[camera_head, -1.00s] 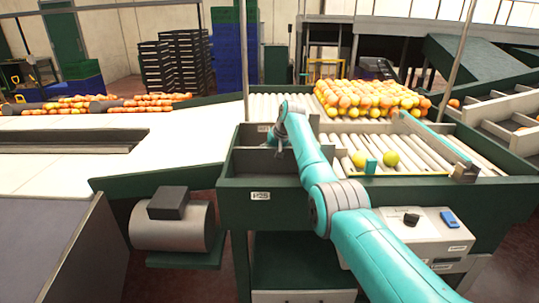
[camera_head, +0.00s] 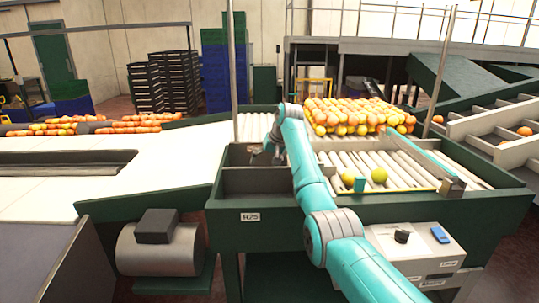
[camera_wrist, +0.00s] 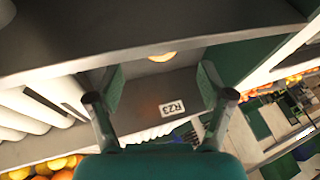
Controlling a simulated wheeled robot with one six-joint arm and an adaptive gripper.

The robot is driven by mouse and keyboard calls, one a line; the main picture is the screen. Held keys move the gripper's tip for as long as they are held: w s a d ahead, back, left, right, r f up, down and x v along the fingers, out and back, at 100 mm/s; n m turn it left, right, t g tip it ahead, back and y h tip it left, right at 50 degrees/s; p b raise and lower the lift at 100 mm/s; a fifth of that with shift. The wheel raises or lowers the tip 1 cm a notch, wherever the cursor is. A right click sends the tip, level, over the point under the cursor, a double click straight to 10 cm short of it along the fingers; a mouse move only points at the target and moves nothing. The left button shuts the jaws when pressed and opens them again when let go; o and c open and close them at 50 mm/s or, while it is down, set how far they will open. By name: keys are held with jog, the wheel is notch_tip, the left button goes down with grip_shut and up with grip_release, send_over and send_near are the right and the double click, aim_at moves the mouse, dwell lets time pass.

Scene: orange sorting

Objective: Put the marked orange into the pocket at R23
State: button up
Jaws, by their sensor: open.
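My gripper (camera_head: 264,152) is over the far part of the grey-lined compartments at the left end of the roller table. In the wrist view my gripper (camera_wrist: 162,86) is open, its two fingers wide apart with nothing between the pads. The R23 label (camera_wrist: 172,107) shows on a grey wall between the fingers. A yellow-orange fruit (camera_wrist: 162,57) shows just beyond the fingertips, mostly hidden by a grey edge; I cannot tell whether it is the marked one. In the head view the inside of the compartment under my gripper is hidden.
A nearer, empty compartment (camera_head: 250,182) has the R25 label (camera_head: 250,217) on its front. A big orange pile (camera_head: 358,116) lies behind.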

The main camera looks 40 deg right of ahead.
jog(key=shift+v, duration=2.5)
